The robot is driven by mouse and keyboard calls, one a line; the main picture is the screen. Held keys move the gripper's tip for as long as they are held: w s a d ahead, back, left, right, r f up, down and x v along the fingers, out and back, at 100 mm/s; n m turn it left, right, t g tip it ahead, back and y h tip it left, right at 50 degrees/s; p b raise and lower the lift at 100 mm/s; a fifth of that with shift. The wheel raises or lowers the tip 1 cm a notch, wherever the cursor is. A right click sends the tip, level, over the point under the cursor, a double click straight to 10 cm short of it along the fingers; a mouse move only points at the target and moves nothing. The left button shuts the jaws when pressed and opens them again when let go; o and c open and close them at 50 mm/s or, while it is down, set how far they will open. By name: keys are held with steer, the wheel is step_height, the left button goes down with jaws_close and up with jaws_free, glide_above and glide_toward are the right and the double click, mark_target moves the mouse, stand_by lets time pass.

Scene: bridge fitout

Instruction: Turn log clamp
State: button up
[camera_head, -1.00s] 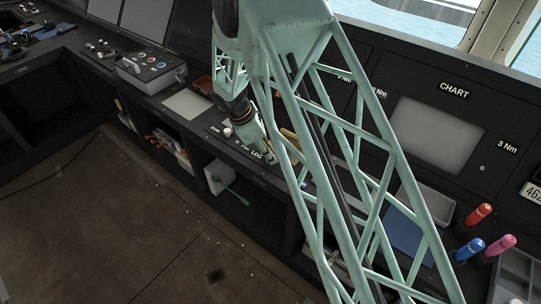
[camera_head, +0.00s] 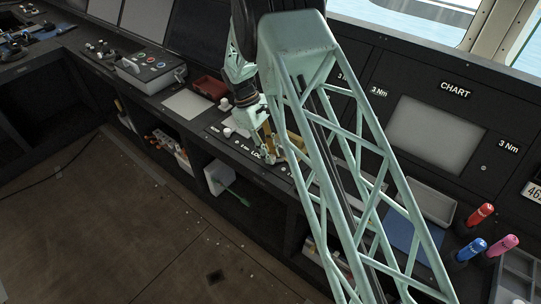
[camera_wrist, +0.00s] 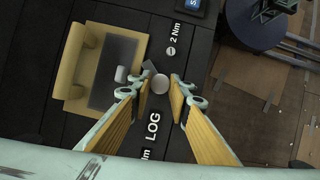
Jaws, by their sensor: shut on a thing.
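The log clamp, a round pale knob (camera_wrist: 160,85), sits on the dark console panel beside the white LOG label (camera_wrist: 153,127) in the wrist view. My gripper (camera_wrist: 162,82) has its two tan-padded fingers on either side of the knob, shut on it. In the head view my gripper (camera_head: 269,156) is down at the console's front strip near the LOG lettering. The knob is hidden there by my gripper.
A "2 Nm" label (camera_wrist: 173,38) lies beyond. Red, blue and pink handles (camera_head: 479,216) stand at the right of the console.

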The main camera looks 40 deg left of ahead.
steer(key=m+g, duration=0.1)
steer(key=m, duration=0.2)
steer(key=shift+w+m, duration=0.15)
steer(key=shift+m, duration=0.25)
steer(key=m+g+y+b, duration=0.1)
steer(key=m+g, duration=0.1)
steer(key=m, duration=0.3)
steer(key=shift+d, duration=0.1)
steer(key=o, duration=0.9)
steer(key=shift+c, duration=0.2)
steer(key=shift+w, duration=0.1)
steer(key=v, duration=1.2)
steer(key=shift+w+d, duration=0.1)
